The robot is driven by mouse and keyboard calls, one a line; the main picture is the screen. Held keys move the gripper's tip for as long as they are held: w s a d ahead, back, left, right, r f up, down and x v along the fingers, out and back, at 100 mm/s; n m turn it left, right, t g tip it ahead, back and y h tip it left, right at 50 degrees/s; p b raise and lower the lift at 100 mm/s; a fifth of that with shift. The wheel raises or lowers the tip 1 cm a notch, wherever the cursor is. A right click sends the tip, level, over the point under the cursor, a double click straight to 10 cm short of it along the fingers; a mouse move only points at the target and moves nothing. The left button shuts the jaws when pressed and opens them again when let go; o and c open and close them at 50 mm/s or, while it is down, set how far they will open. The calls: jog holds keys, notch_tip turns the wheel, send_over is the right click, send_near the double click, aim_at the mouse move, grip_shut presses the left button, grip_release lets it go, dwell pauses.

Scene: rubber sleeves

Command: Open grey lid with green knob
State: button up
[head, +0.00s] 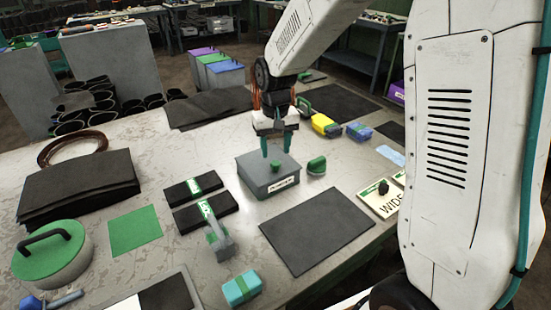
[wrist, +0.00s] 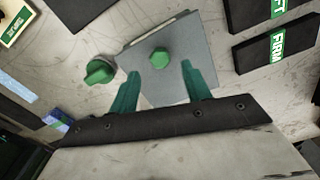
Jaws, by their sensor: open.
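The grey box (head: 256,184) with its grey lid stands on the workbench near the middle of the head view. Its green knob (wrist: 159,58) sits on the lid and shows clearly in the wrist view. The grey lid (wrist: 190,40) looks closed on the box. My gripper (head: 277,150) is above the lid, pointing down, with its two green fingers apart and empty. In the wrist view the open fingers (wrist: 157,75) straddle the near side of the knob, one to each side. I cannot tell the exact height gap between fingertips and knob.
A separate green knob-like piece (head: 316,165) stands just right of the box. Two black blocks with green labels (head: 205,209) lie to the left. A flat black mat (head: 318,230) lies in front. A yellow item (head: 326,125) and a blue item (head: 359,131) lie behind right.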

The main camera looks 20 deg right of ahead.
aim_at(276, 162)
jog(key=shift+f, duration=2.15)
grip_shut()
jog(key=shift+w+r, duration=0.1)
jog(key=shift+r, duration=0.05)
